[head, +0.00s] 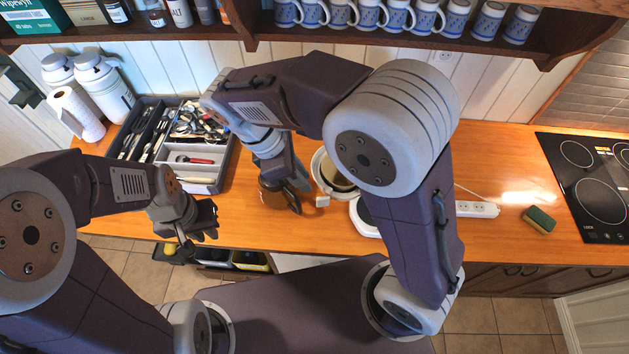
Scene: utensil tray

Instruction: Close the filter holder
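My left gripper (205,224) hangs near the counter's front edge, further left. I see nothing in it, and its finger gap is unclear.
A grey utensil tray (233,160) with cutlery stands at the left, beside a paper roll (75,113) and white flasks (104,88). A power strip (477,209), a sponge (539,220) and a black hob (592,190) are at the right. A mug shelf (395,46) overhangs the back.

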